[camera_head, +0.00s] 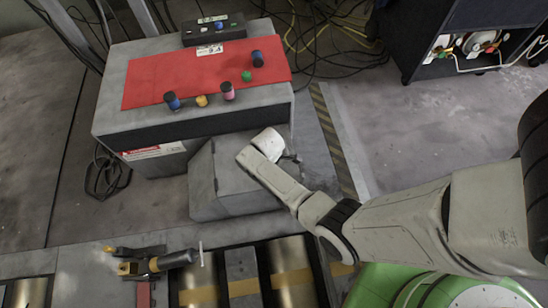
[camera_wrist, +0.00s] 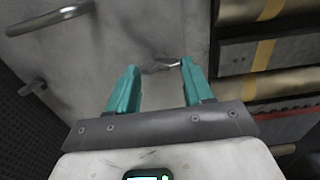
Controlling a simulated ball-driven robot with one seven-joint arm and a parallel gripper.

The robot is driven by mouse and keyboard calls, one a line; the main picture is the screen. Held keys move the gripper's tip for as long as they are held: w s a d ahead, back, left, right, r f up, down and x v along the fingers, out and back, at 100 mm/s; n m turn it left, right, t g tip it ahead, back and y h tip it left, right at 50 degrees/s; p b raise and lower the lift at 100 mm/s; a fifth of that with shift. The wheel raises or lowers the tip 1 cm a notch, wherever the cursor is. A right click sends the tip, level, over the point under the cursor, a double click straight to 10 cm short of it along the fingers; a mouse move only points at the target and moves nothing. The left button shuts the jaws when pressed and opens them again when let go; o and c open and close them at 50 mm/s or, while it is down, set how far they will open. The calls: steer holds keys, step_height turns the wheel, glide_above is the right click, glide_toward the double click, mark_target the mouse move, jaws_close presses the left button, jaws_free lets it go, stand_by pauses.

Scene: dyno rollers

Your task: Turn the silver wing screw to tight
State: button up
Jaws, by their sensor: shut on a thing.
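The silver wing screw (camera_wrist: 174,65) shows as a small bright metal piece at the fingertips in the wrist view, close to the right finger, against a grey metal panel. Its shape is mostly unclear. My gripper (camera_wrist: 158,66) has teal fingers standing some way apart, with the screw between their tips. In the head view my gripper (camera_head: 288,158) is at the right side of the grey box (camera_head: 220,185), below the console. There its fingers are tiny and the wing screw is hidden by my wrist.
A grey console with a red top (camera_head: 190,75) holds several coloured knobs. Metal rollers (camera_head: 290,262) lie along the front floor. A bar handle (camera_wrist: 50,18) is at the wrist view's upper left. A tool (camera_head: 155,262) lies at lower left. Cables cover the floor behind.

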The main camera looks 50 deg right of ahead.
steer(key=shift+s+m, duration=0.15)
steer(key=shift+m, duration=0.15)
steer(key=shift+r+m+p, duration=0.2)
steer(key=shift+m+p, duration=0.55)
steer(key=shift+m, duration=0.15)
steer(key=m, duration=0.1)
steer(key=m+p, duration=0.1)
steer(key=m, duration=0.1)
steer(key=shift+w+d+r+m, duration=0.1)
steer(key=shift+w+r+m, duration=0.1)
steer(key=shift+w+m, duration=0.15)
steer(key=m, duration=0.1)
steer(key=m+p, duration=0.1)
steer(key=w+m, duration=0.1)
steer(key=shift+r+m+p, duration=0.25)
steer(key=shift+r+p, duration=0.05)
steer(key=shift+p, duration=0.05)
steer(key=m, duration=0.2)
steer(key=shift+w+d+r+m+p, duration=0.15)
steer(key=shift+m+p, duration=0.2)
steer(key=shift+m, duration=0.05)
steer(key=shift+d+m, duration=0.1)
steer(key=shift+m, duration=0.3)
steer(key=c, duration=0.4)
steer(key=o, duration=0.6)
steer(key=shift+s+f, duration=0.2)
steer(key=shift+f, duration=0.05)
steer(key=o, duration=0.9)
steer(key=shift+s, duration=0.15)
steer(key=shift+c, duration=0.2)
